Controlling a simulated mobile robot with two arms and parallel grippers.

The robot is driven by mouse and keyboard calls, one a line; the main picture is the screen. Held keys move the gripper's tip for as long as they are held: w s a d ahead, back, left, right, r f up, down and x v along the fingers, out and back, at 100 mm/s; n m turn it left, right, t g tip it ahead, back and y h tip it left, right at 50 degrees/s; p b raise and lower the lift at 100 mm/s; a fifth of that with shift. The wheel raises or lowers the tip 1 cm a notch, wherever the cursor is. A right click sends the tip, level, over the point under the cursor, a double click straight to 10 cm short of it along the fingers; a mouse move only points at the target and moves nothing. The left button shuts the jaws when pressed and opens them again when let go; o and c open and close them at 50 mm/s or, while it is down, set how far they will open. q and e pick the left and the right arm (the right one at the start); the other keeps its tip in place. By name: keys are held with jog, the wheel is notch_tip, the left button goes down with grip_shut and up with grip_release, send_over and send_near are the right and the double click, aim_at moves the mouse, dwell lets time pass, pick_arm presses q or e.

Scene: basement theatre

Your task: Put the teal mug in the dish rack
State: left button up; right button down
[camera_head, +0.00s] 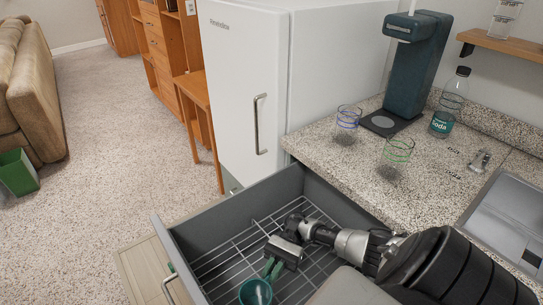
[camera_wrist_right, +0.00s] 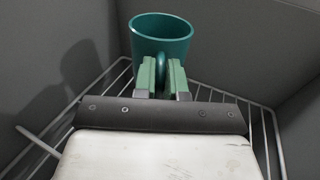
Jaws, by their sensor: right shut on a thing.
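The teal mug (camera_head: 255,291) is at the bottom of the head view, over the wire dish rack (camera_head: 225,262) inside an open grey drawer. My right gripper (camera_head: 273,268) reaches into the drawer and is shut on the mug's handle. In the right wrist view the mug (camera_wrist_right: 161,40) is roughly upright, with its handle between the green fingertips (camera_wrist_right: 161,78). The rack wires (camera_wrist_right: 262,125) show below and beside it. I cannot tell whether the mug's base touches the rack. My left gripper is not in view.
The drawer's grey walls (camera_head: 190,212) surround the rack closely. The speckled counter (camera_head: 345,165) beside it holds two striped glasses (camera_head: 398,152), a soda maker (camera_head: 412,70) and a bottle (camera_head: 450,105). A white fridge (camera_head: 250,85) stands behind. Carpet at left is mostly clear.

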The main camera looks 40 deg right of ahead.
jog(key=shift+f, duration=0.2)
jog(key=c, duration=1.2)
grip_release()
jog(key=shift+r+p, duration=0.35)
jog(key=shift+r, duration=0.1)
jog(key=shift+r+p, duration=0.4)
jog(key=shift+p, duration=0.15)
jog(key=b+v, duration=0.5)
jog(key=v, duration=0.2)
jog(key=shift+w+d+f, duration=0.15)
jog(key=shift+d, duration=0.1)
